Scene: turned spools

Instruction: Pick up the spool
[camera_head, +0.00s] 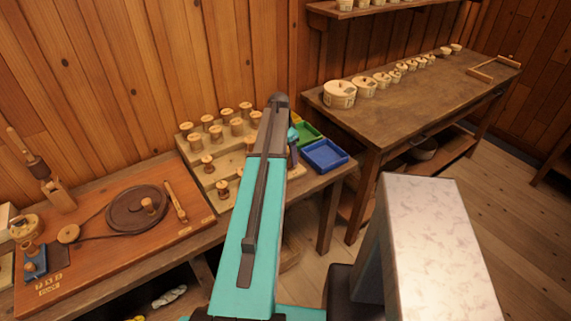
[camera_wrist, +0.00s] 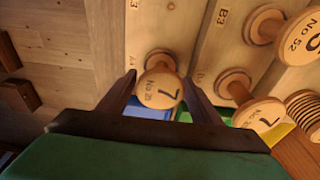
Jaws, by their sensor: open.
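A pale wooden spool (camera_wrist: 160,85), its end marked "7" and "No 25", stands on the stepped wooden rack (camera_wrist: 155,35) in the wrist view. My gripper (camera_wrist: 161,78) is open, with one dark finger on each side of this spool. A gap shows on the left; the right finger is very close to the spool, and I cannot tell if it touches. In the head view my arm covers part of the rack (camera_head: 196,180), and I cannot pick out this spool there. The gripper itself is mostly hidden behind the arm in that view.
Another "7" spool (camera_wrist: 258,115) stands just right of my right finger. A "No 52" spool (camera_wrist: 285,35) is farther right. Blue (camera_head: 325,155) and green (camera_head: 307,133) trays lie right of the rack. A board with a dark wheel (camera_head: 135,208) lies left.

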